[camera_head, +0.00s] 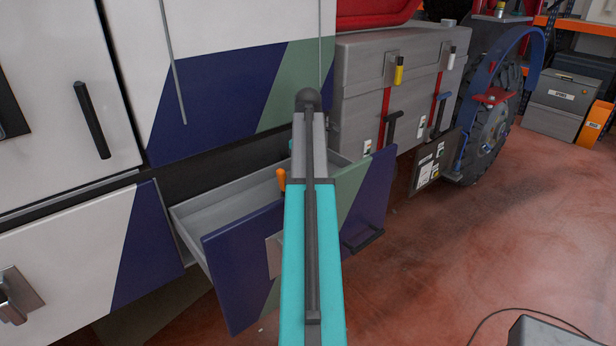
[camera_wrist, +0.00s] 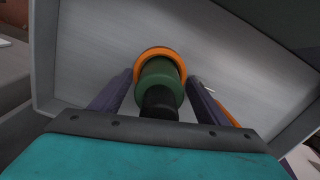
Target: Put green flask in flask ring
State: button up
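The green flask (camera_wrist: 160,72) is in the middle of the wrist view, seen end-on with its black cap (camera_wrist: 160,102) toward the camera. The orange flask ring (camera_wrist: 158,53) shows around its far part, with the flask inside the ring's outline. The seating depth is hidden. My gripper (camera_wrist: 160,77) has a finger on each side of the flask, with a narrow gap visible on both sides, so it looks open.
A pulled-out drawer (camera_head: 232,241) with grey walls is under my arm in the truck's side. An orange upright piece (camera_head: 281,180) stands by its front panel.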

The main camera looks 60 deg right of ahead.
jog(key=shift+r+b, duration=0.6)
jog(key=shift+r, duration=0.5)
notch_tip(320, 180, up, 8)
jog(key=shift+r+b, duration=0.2)
jog(key=shift+b, duration=0.75)
jog(key=shift+r+p, duration=0.85)
jog(key=shift+p, duration=0.05)
